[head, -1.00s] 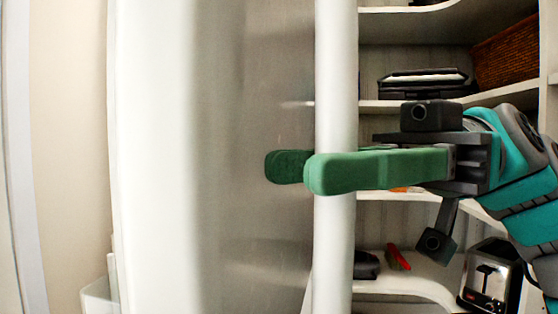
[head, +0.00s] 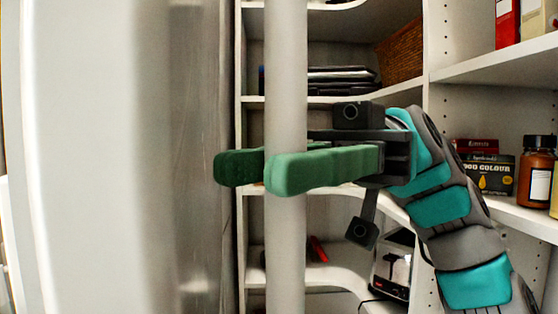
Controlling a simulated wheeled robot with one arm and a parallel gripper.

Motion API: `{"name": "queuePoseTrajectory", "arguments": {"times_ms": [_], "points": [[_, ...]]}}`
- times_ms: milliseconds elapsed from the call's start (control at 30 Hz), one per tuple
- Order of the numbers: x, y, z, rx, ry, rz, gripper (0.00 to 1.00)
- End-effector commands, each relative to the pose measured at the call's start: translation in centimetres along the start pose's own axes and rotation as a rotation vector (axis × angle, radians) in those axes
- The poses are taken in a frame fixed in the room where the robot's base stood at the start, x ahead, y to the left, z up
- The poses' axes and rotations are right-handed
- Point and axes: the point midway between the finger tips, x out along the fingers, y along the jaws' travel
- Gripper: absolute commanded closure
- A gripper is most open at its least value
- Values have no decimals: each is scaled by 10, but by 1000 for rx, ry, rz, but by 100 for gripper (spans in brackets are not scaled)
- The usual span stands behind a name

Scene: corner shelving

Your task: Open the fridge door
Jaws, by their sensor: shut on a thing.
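The fridge door (head: 95,150) is a large pale panel filling the left of the head view. Its long vertical handle (head: 286,70) is a light grey bar standing out from the door, running from top to bottom of the picture. My gripper (head: 255,170) has green fingers that lie on either side of the handle and are shut on it. One finger passes in front of the bar and the other behind it. Part of the far finger is hidden by the bar.
Corner shelving (head: 490,70) stands behind and to the right. It holds a wicker basket (head: 400,52), a stack of dark flat items (head: 343,80), a toaster (head: 393,265), a brown jar (head: 536,170) and boxes (head: 487,172). The shelf edges are close to my arm on the right.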

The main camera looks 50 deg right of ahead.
Motion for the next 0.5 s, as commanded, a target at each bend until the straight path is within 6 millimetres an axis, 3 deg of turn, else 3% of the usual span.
{"name": "queuePoseTrajectory", "arguments": {"times_ms": [167,200,433,500], "points": [[0,0,-2,-1,5,2,100],[0,0,-2,-1,5,2,72],[0,0,-1,0,2,1,46],[0,0,-1,0,2,1,43]]}}
